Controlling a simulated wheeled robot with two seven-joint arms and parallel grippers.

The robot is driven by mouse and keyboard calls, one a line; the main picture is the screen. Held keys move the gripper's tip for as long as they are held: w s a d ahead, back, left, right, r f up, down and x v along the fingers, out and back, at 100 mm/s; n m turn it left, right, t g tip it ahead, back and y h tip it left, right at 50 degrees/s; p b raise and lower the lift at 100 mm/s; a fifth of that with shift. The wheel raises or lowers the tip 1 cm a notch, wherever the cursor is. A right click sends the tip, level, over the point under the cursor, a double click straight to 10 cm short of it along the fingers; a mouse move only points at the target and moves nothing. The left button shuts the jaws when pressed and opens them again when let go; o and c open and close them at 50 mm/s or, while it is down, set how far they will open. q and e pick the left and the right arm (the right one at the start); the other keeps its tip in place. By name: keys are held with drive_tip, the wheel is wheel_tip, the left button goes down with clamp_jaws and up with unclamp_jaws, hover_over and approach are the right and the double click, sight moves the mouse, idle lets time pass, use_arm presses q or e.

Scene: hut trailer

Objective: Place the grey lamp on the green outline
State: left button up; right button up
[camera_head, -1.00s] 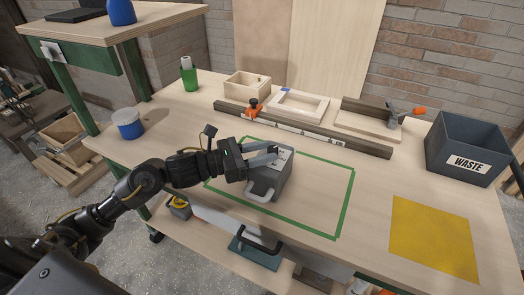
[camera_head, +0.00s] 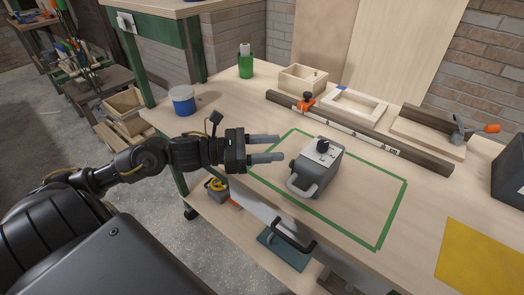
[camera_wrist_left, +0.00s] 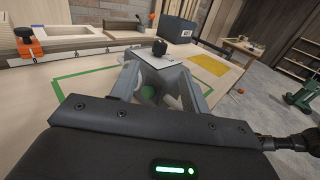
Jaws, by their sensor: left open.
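The grey lamp (camera_head: 319,169) stands upright on the workbench, inside the green outline (camera_head: 394,215), toward its left part. It has a pale handle at its front and a black knob on top. My left gripper (camera_head: 281,148) is open and empty, just left of the lamp and apart from it, fingers pointing at it. In the left wrist view the lamp (camera_wrist_left: 160,61) shows ahead, between and beyond the open fingers (camera_wrist_left: 165,85). My right gripper is not in view.
A yellow mat (camera_head: 480,262) lies at the right and a dark bin (camera_head: 511,170) beyond it. A long rail (camera_head: 350,130), wooden frames (camera_head: 355,104) and a green bottle (camera_head: 246,62) stand at the back. A blue tub (camera_head: 182,98) is at the left edge. The outline's right part is bare.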

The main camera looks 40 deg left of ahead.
use_arm(q)
drive_tip(key=shift+v, duration=1)
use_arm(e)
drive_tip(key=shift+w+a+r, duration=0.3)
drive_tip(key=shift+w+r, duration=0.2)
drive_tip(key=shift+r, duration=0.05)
